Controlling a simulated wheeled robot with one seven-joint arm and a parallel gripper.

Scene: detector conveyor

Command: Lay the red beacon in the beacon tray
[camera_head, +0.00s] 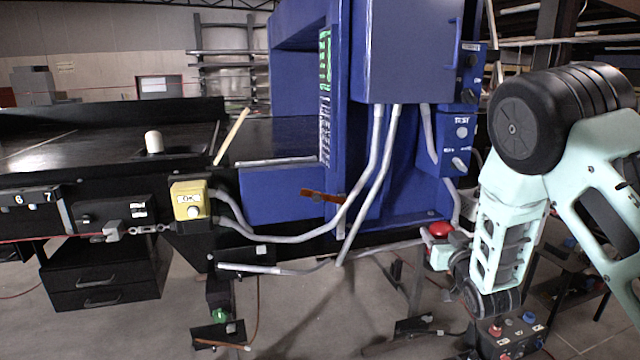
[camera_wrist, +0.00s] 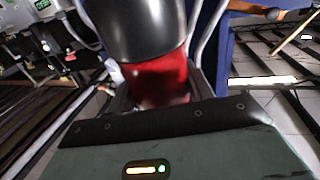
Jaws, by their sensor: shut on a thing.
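In the wrist view my gripper (camera_wrist: 150,98) is shut on the red beacon (camera_wrist: 162,76). The beacon's red part sits between the jaws, and a large black cylindrical part extends from it toward the top of the picture. Part of the red section is hidden by the gripper.
The blue machine (camera_head: 405,55) with grey conduits fills the middle. An orange handle (camera_head: 320,196) sticks out from it. The black conveyor (camera_head: 80,135) at left carries a white domed piece (camera_head: 153,141). A red rounded cap (camera_head: 440,229) shows beside my arm.

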